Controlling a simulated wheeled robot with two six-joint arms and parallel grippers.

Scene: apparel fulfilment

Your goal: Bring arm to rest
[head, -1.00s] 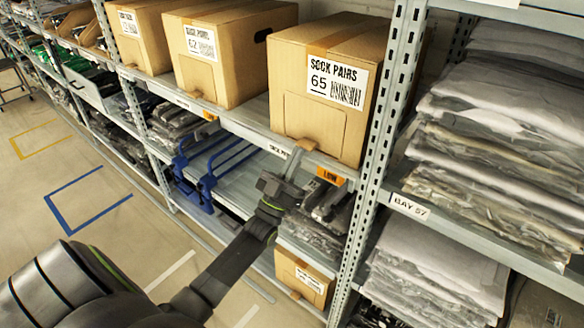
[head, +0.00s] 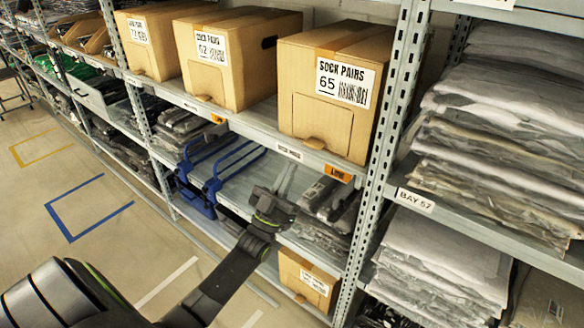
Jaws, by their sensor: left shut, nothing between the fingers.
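My left arm comes in from the lower left of the head view. My left gripper (head: 285,178) is shut and empty. It shows in front of the lower shelf, below and left of the tan box marked "SOCK PAIRS 65" (head: 328,120). In the picture there is a gap between its fingertips and that box's front tab. I cannot tell whether the gripper touches anything on the lower shelf behind it. My right gripper is not in view.
More tan boxes (head: 226,85) stand along the upper shelf (head: 262,130). Blue-framed racks (head: 212,172) and grey bagged garments (head: 325,215) lie below. An upright post (head: 381,170) stands to the right, beside stacked bagged clothes (head: 500,130). The floor at left is clear, with a blue taped outline (head: 72,238).

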